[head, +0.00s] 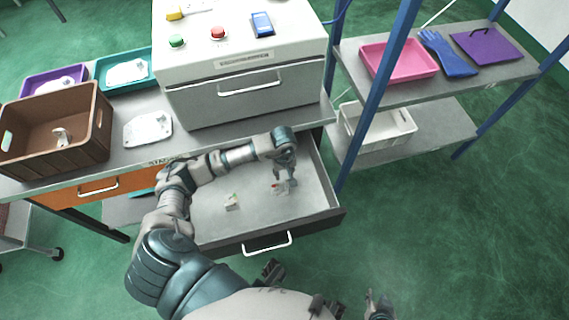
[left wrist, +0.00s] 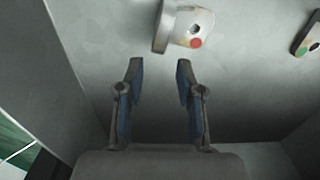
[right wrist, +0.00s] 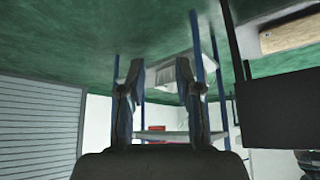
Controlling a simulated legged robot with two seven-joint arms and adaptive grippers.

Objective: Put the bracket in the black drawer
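The black drawer (head: 305,222) is pulled open below the bench. A small pale metal casting with a red dot, which looks like the bracket, lies on the drawer floor; in the left wrist view the casting (left wrist: 188,24) is just beyond the fingertips. My left gripper (head: 288,182) is inside the drawer above that casting, open and empty, and partly hides it in the head view. A second small marked piece (head: 232,202) lies nearer the drawer's left side; it also shows in the left wrist view (left wrist: 306,36). My right gripper (right wrist: 158,72) is open and empty, away from the drawer.
A brown crate (head: 88,122) holding a casting, a white plate-like casting (head: 148,129) and a big machine (head: 240,85) stand on the bench. An orange drawer (head: 77,196) is shut at the left. A blue-posted shelf (head: 440,88) stands at the right.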

